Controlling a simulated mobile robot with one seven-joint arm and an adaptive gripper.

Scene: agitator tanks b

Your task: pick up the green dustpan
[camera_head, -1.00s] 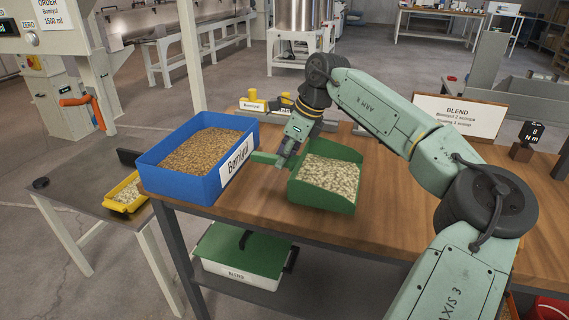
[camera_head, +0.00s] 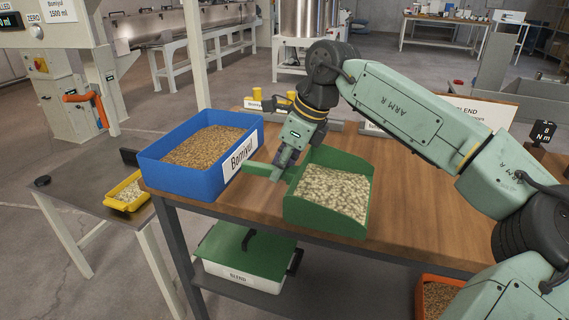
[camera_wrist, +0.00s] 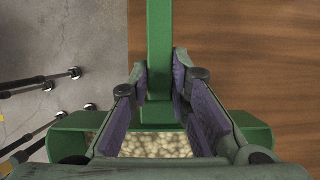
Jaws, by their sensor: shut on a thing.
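The green dustpan (camera_head: 352,218) is full of pale pellets and appears level over the wooden table, close to its front edge. Its handle (camera_head: 258,169) points left toward the blue bin. My gripper (camera_head: 279,170) comes down from above and is shut on the handle, just behind the pan. In the wrist view, the purple-padded fingers of my gripper (camera_wrist: 161,75) are on both sides of the green handle (camera_wrist: 159,30). The pan with its pellets shows below the fingers there. The dustpan looks slightly raised, but its underside is hidden.
A blue bin (camera_head: 183,186) labelled Bomiyul, with brown grain, stands close left of the handle. Yellow-topped items and a BLEND sign (camera_head: 480,107) stand behind. A green-lidded box (camera_head: 240,283) sits on the lower shelf. The wooden table (camera_head: 420,215) is clear to the right.

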